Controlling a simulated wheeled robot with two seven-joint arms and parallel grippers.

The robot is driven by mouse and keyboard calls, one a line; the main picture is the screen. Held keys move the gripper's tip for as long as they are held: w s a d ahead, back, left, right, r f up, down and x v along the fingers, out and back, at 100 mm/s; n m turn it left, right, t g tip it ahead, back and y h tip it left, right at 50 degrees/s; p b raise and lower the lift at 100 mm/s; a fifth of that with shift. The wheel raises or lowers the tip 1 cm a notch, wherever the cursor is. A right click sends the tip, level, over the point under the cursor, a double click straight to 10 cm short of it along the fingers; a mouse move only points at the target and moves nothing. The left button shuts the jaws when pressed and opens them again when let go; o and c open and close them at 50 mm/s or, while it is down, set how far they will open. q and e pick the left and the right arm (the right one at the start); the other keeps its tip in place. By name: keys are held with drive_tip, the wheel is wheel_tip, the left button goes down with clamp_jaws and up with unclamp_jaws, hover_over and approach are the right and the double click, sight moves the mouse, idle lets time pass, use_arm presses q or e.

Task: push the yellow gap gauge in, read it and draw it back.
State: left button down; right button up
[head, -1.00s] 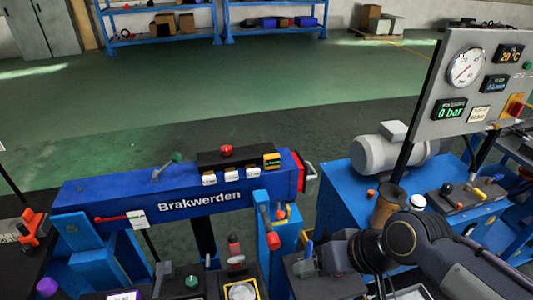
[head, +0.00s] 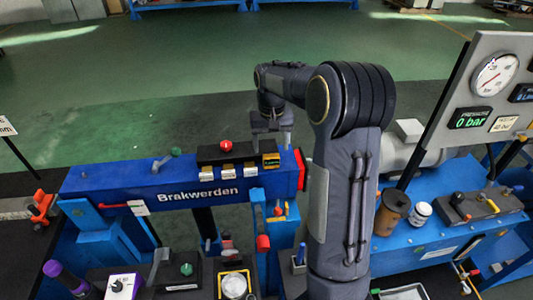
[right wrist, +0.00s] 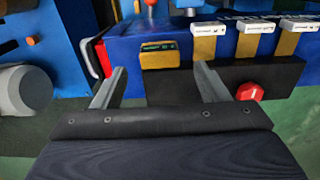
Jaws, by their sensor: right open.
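The yellow gap gauge (head: 271,160) with a small dark display sits at the right end of the black block on the blue beam. It also shows in the right wrist view (right wrist: 160,56), between and just beyond my fingertips. My right gripper (head: 271,144) is over that end of the beam, reaching down from above. In the right wrist view my right gripper (right wrist: 160,78) is open and empty, one finger on each side of the gauge's line, with no visible contact. My left gripper is not in view.
Several white-labelled yellow blocks (head: 228,173) stand left of the gauge. A red button (head: 226,146) tops the black block (head: 208,154). A red-framed part (head: 301,170) is at the beam's right end. The gauge panel (head: 480,125) stands at right.

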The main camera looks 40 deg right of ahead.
sight(271, 155)
drive_tip(key=shift+f, duration=2.6)
